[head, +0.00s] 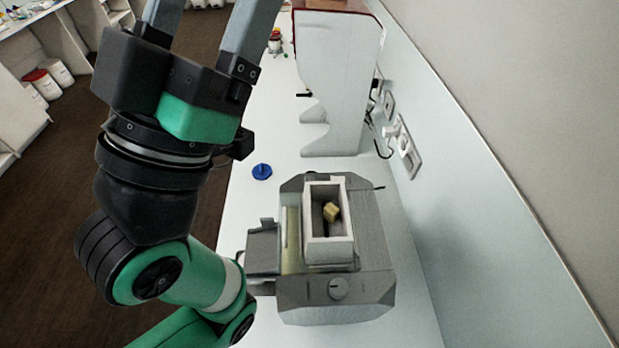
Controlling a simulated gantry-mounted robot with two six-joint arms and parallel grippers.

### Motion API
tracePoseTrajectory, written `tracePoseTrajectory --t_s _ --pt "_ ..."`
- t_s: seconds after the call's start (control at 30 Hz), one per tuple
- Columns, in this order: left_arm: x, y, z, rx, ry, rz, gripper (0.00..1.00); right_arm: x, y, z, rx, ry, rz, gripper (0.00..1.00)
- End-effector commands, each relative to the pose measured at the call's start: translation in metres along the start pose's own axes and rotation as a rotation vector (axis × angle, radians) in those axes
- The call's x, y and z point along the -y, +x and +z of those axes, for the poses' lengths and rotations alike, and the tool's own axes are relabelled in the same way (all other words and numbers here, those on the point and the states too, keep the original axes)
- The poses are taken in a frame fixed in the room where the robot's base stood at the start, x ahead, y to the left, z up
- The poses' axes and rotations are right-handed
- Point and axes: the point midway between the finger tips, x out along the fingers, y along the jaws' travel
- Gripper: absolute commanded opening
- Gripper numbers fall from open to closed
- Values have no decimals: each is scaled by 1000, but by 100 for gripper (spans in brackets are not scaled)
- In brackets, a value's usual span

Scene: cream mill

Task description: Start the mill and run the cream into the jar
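The grey mill (377,235) stands on the white bench, with a round knob (338,289) on its near face. Its white open-topped hopper (345,250) holds a yellowish lump (331,212). A roller (291,240) shows beside the hopper, and a grey tray-like part (263,250) sticks out to the left. My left gripper (204,22) is at the upper left, away from the mill. Its two grey fingers are spread, but their tips are cut off by the top edge. My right gripper is not in view. I see no jar.
A small blue cap-like object (262,171) lies on the bench behind the mill. A tall white machine (335,90) stands further back. Sockets (404,150) line the right wall.

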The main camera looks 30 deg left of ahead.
Motion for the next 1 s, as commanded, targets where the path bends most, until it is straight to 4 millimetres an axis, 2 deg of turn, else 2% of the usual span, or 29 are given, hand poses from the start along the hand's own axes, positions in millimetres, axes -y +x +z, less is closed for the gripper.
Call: tracePoseTrajectory --t_s 0.1,0.53,0.57,1.0 --pt "0 0 0 0 0 0 80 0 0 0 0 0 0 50" --pt "0 0 0 0 0 0 2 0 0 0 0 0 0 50" --pt "0 0 0 0 0 0 0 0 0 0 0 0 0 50" --pt "0 0 0 0 0 0 0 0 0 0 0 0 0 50"
